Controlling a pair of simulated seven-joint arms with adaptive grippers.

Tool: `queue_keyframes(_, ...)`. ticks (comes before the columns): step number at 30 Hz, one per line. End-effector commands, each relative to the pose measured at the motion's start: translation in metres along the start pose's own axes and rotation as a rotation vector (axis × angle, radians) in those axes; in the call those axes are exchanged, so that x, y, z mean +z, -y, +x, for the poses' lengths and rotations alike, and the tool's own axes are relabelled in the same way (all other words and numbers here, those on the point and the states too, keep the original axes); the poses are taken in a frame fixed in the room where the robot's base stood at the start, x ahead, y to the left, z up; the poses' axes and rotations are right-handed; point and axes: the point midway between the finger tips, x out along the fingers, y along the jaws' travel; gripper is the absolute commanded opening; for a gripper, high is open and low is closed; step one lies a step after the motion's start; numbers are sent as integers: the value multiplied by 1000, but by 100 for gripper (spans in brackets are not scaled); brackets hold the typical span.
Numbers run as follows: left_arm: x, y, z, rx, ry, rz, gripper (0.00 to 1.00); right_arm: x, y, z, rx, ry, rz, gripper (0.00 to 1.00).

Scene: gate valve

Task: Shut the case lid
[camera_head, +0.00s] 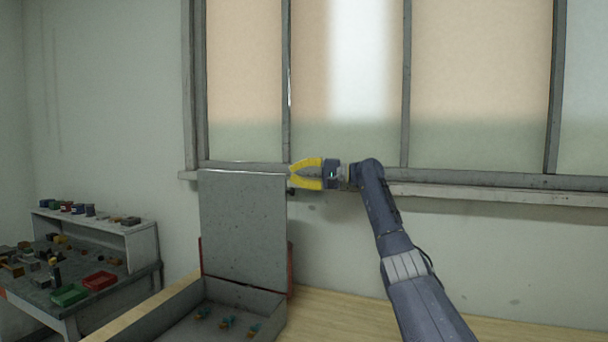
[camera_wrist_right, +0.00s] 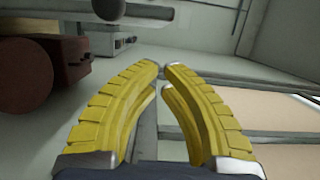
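The grey case (camera_head: 180,318) stands on the wooden bench at lower centre-left in the head view, with small teal and orange fittings (camera_head: 228,322) inside. Its lid (camera_head: 243,225) is raised, standing about upright at the back. My right gripper (camera_head: 291,173) has yellow fingers pointing left at the lid's upper right corner. Whether it touches the lid I cannot tell. In the right wrist view the fingertips (camera_wrist_right: 162,68) nearly meet, with a narrow gap and nothing seen held between them. My left gripper is not in view.
A side table (camera_head: 145,250) with a shelf, small parts, a green bin (camera_head: 69,295) and a red bin (camera_head: 100,281) stands at left. Something red (camera_head: 290,270) shows behind the lid. The window ledge (camera_head: 480,193) is behind my right arm. The wooden bench (camera_head: 345,315) is clear right of the case.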

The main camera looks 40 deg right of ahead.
Motion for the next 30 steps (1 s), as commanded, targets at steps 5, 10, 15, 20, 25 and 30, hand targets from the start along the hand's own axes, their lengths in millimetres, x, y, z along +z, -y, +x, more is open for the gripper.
queue_keyframes(5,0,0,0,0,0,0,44,13,-1,2,3,1,-2,0)
queue_keyframes(10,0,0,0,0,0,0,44,22,-1,5,1,1,0,0)
queue_keyframes(15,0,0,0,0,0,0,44,28,-1,6,1,1,1,0)
queue_keyframes(20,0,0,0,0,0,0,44,30,0,7,0,1,1,0)
queue_keyframes(25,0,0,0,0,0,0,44,30,0,7,0,1,1,0)
queue_keyframes(30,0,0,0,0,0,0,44,30,0,7,0,2,0,0)
